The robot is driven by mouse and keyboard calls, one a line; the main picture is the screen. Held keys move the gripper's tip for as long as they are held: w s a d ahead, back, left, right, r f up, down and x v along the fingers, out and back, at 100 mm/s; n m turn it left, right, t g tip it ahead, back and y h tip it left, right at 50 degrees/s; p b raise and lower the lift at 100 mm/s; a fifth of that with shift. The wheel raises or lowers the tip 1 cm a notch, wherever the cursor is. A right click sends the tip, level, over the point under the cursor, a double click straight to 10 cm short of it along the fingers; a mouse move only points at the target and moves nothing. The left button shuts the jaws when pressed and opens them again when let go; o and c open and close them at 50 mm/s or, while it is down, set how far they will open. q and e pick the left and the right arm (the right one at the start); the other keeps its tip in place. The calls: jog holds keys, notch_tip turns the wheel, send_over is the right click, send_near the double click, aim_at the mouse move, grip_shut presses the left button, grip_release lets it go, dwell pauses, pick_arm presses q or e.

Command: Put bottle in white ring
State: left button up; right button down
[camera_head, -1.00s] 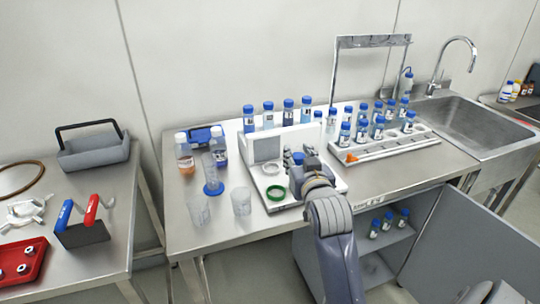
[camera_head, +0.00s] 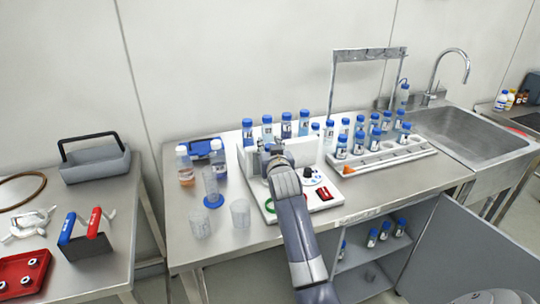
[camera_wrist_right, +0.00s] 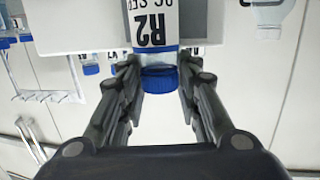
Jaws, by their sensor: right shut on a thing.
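My right gripper (camera_head: 268,152) is over the white device (camera_head: 268,212) on the middle bench. In the right wrist view, the gripper (camera_wrist_right: 160,88) is shut on a bottle (camera_wrist_right: 158,25) with a blue cap and a label reading R2. Its fingers are on both sides of the cap. The bottle's lower part runs out of that view. In the head view, my right arm and gripper cover most of the bottle and hide the white ring. The green ring (camera_head: 269,203) shows partly beside my arm. My left gripper is not in view.
Several blue-capped bottles stand behind the device and in the white rack (camera_head: 410,154) to the right. Clear beakers (camera_head: 240,214) and a cylinder (camera_head: 211,184) stand at left. A sink (camera_head: 470,130) is at far right. An open cabinet (camera_head: 375,245) is below the bench.

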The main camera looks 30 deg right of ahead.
notch_tip(320, 180, down, 2)
jog(key=shift+s+f+p, duration=0.1)
jog(key=shift+f+p, duration=0.1)
jog(key=shift+p, duration=0.1)
jog(key=shift+f, duration=0.4)
jog(key=shift+f, duration=0.1)
jog(key=c, duration=1.2)
grip_release()
jog(key=shift+s+a, duration=0.15)
jog(key=b+v, duration=0.1)
jog(key=v, duration=1)
jog(key=shift+s+r, duration=0.2)
jog(key=shift+s, duration=0.15)
jog(key=shift+f, duration=0.1)
